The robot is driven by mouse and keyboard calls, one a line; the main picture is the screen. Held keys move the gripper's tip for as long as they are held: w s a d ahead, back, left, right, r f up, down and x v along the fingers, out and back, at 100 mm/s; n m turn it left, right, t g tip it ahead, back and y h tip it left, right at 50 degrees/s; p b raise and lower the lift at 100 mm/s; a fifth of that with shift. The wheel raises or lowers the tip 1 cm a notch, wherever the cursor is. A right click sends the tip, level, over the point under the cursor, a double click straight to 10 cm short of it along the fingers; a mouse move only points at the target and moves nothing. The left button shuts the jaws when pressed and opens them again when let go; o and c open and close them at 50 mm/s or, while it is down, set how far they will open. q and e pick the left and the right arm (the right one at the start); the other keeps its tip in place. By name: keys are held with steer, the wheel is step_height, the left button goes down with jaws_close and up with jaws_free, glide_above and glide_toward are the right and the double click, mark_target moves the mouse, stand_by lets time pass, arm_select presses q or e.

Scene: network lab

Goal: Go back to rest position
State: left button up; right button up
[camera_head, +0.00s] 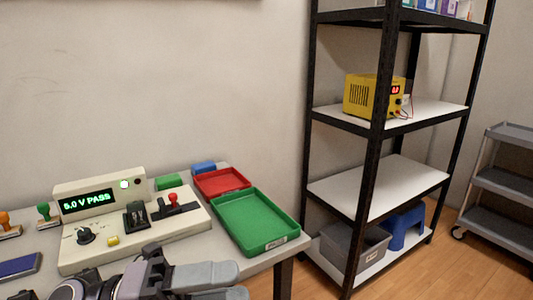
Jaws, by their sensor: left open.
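My left gripper (240,281) is at the bottom of the head view, in front of the test device on the table. Its two grey fingers point right and are apart, with nothing seen between them. My left arm's dark and grey links run along the bottom edge. My right gripper is not in view.
A beige test device (190,228) reading "5.0 V PASS" stands on the table, with a red tray (222,182) and a green tray (255,222) to its right. Stamps (45,213) stand left. A black shelf rack (372,165) holds a yellow power supply (368,97).

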arm_select(q)
steer(key=w+a+f+n+t+y, duration=0.3)
steer(key=a+f+n+t+y, duration=0.4)
steer(key=n, duration=0.7)
steer(key=w+a+f+n+t+y, duration=0.25)
steer(key=f+n+t+y, duration=0.25)
steer(key=f+n+t, duration=0.6)
steer(key=s+a+f+n+g+y, duration=0.2)
steer(key=s+f+n+g+y, duration=0.1)
steer(key=s+f+n+g, duration=0.4)
steer(key=s+a+f+n+g+y, duration=0.25)
steer(key=s+f, duration=0.25)
steer(key=f, duration=0.5)
step_height(320, 180, up, 12)
steer(key=p, duration=1.4)
steer(key=shift+a+f, duration=0.25)
steer(key=shift+a, duration=0.1)
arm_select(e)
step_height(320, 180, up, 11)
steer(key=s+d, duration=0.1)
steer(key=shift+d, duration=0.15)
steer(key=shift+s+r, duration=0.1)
